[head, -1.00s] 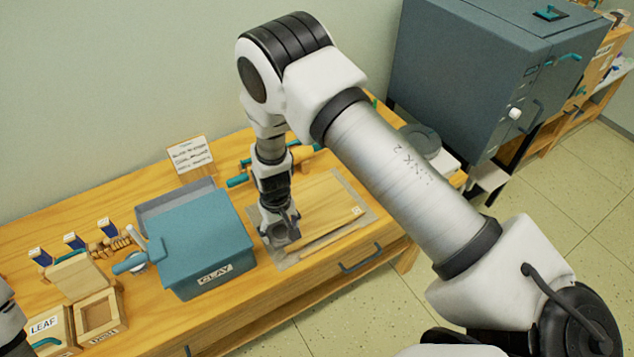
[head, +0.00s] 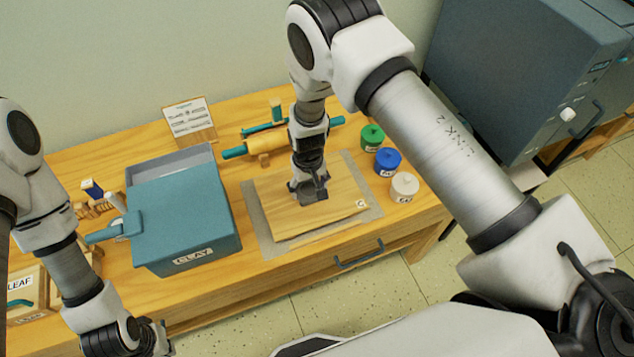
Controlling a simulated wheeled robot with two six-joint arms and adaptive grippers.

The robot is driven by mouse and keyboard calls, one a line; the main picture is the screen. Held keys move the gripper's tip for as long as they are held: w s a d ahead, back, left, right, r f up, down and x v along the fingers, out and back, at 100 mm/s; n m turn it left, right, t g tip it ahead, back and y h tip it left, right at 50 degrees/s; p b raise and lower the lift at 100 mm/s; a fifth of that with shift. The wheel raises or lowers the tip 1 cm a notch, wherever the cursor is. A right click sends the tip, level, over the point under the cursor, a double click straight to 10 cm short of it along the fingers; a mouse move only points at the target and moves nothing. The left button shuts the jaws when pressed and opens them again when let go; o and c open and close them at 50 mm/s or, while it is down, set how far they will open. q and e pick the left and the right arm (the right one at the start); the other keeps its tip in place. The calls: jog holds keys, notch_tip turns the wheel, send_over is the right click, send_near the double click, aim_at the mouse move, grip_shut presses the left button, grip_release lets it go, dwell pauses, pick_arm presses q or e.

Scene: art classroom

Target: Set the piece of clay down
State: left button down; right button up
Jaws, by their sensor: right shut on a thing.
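My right gripper (head: 312,190) points down over the middle of a wooden board (head: 275,220) on a grey mat (head: 256,232). It is shut on a small dark grey piece of clay (head: 314,197), mostly hidden by the fingers. I cannot tell whether the clay touches the board. The blue clay bin (head: 190,215), labelled CLAY, stands left of the board. My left gripper (head: 158,342) is at the bottom left edge, partly cut off, and I cannot make out its jaws.
A rolling pin (head: 268,145) with teal handles lies behind the board. Green (head: 372,138), blue (head: 387,162) and white (head: 404,187) jars stand to its right. A sign (head: 188,120) stands behind the bin. Wooden boxes (head: 25,290) are at the left.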

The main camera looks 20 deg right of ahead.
jog(key=shift+w, duration=0.1)
jog(key=shift+w+d+f, duration=0.15)
jog(key=shift+d+f, duration=0.05)
jog(key=shift+f, duration=0.1)
jog(key=o, duration=1.3)
jog(key=shift+r, duration=0.1)
jog(key=shift+c, duration=0.2)
jog(key=shift+a, duration=0.1)
